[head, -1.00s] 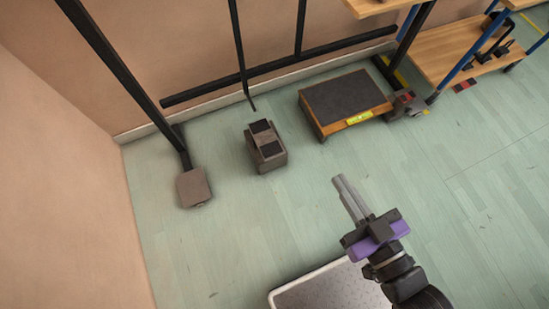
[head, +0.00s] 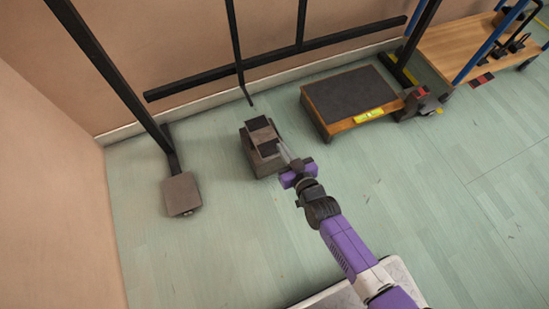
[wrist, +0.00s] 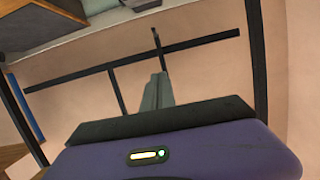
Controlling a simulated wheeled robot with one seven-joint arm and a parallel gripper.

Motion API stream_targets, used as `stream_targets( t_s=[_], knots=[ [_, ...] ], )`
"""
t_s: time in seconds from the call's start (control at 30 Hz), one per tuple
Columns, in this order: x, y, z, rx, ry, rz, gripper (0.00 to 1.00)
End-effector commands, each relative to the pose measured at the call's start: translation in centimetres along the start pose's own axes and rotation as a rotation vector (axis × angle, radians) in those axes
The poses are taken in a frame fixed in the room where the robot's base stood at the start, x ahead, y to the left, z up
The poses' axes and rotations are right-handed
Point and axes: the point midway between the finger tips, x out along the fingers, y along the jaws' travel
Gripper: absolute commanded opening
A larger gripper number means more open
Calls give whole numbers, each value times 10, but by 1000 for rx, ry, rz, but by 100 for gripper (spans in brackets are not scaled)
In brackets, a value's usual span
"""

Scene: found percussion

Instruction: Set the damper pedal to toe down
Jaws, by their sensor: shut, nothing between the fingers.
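The damper pedal appears to be the grey-brown block with black pads (head: 250,150) on the floor in front of the rack, in the head view. One black pad is at its far end and one at its near end. I cannot tell clearly which end of its top is lower. My gripper (head: 283,149) is shut and empty at the block's right near side, its tips overlapping the block's edge in the picture. I cannot tell whether they touch it. In the wrist view the shut fingers (wrist: 157,92) point toward the rack and wall; the pedal is not visible there.
A black rack (head: 290,58) stands along the wall, with a square foot plate (head: 181,194) left of the pedal. A low wooden step with a dark top (head: 350,97) stands to the right. A wooden shelf unit (head: 465,45) is farther right. Floor nearer me is clear.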

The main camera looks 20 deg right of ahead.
Motion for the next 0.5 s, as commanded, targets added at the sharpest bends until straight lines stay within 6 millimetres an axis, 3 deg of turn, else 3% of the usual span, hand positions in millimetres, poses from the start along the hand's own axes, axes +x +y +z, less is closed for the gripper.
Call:
stream_targets(
  t_s=[0.1,0.3,0.5],
  knots=[
    [20,0,33,1,-57,6,0],
    [13,4,78,-7,-146,13,0],
    [12,4,80,-25,-153,11,0]
  ],
)
